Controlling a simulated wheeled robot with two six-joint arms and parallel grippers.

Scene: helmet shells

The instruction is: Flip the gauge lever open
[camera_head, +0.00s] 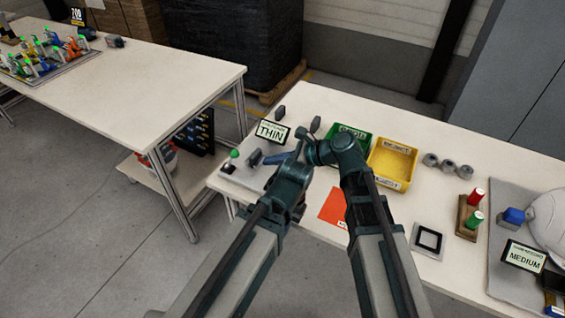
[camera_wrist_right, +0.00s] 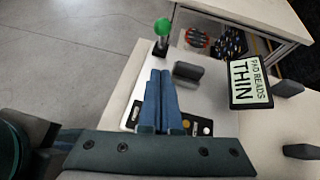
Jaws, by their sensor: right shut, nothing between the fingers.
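The gauge lever (camera_head: 234,155) has a green ball knob on a dark stem and stands upright at the left end of the near table. In the right wrist view the green knob (camera_wrist_right: 163,27) shows beyond my fingertips. My right gripper (camera_head: 269,161) reaches left across the table, low beside the gauge. Its two blue fingers (camera_wrist_right: 160,74) are shut together and empty, pointing toward the lever with a gap between. My left arm comes up in front of the right gripper's wrist; its own fingers cannot be made out. The gauge display (camera_head: 272,131) reads THIN.
Dark upright blocks (camera_wrist_right: 187,70) stand near the lever and display. An orange sheet (camera_head: 333,207) lies in front. Another table (camera_head: 150,75) stands at the left, across a floor gap.

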